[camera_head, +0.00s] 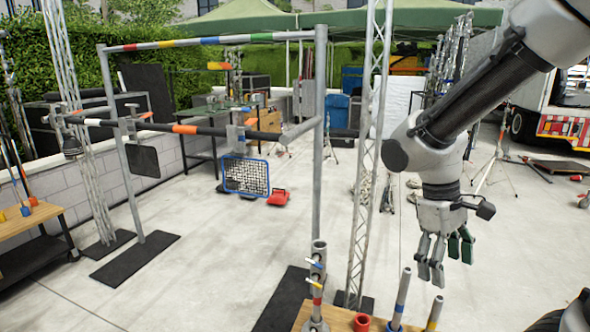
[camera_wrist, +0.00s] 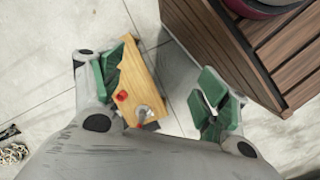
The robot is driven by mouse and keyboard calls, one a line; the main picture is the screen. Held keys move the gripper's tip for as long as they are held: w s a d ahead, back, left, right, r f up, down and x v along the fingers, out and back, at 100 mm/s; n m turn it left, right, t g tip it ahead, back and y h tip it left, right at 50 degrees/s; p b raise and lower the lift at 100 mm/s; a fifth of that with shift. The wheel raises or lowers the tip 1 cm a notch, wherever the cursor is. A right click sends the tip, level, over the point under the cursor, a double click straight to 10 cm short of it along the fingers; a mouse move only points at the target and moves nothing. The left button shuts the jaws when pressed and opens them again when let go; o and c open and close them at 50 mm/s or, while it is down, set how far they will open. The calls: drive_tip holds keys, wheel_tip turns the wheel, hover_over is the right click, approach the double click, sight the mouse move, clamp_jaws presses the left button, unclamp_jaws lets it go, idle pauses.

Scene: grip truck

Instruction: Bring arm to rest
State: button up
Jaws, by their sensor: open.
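My gripper (camera_head: 446,256) hangs fingers-down from my arm at the right of the head view. It is above and to the right of the wooden table at the bottom edge. In the wrist view my gripper's green finger pads (camera_wrist: 165,92) stand wide apart with nothing held between them. The floor and part of the wooden table (camera_wrist: 143,80) show below and between the fingers.
The wooden table (camera_head: 298,318) bears upright metal tubes and a red ring (camera_head: 362,322). A pipe frame (camera_head: 319,150) with coloured bands and a truss post (camera_head: 366,160) stand left of my arm. A slatted wooden structure (camera_wrist: 215,45) is at upper right in the wrist view. Concrete floor (camera_head: 200,270) lies open.

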drive_tip(key=s+d+r+m+t+y, duration=0.1)
drive_tip(key=s+d+r+m+t, duration=0.1)
drive_tip(key=r, duration=0.3)
drive_tip(key=s+d+r+m+t+y, duration=0.1)
drive_tip(key=s+d+r+m+t, duration=0.2)
drive_tip(key=d+r+t, duration=0.1)
wheel_tip(320, 180, up, 2)
drive_tip(key=shift+s+d+r+m, duration=0.1)
drive_tip(key=shift+s+d+m, duration=0.25)
drive_tip(key=shift+d, duration=0.3)
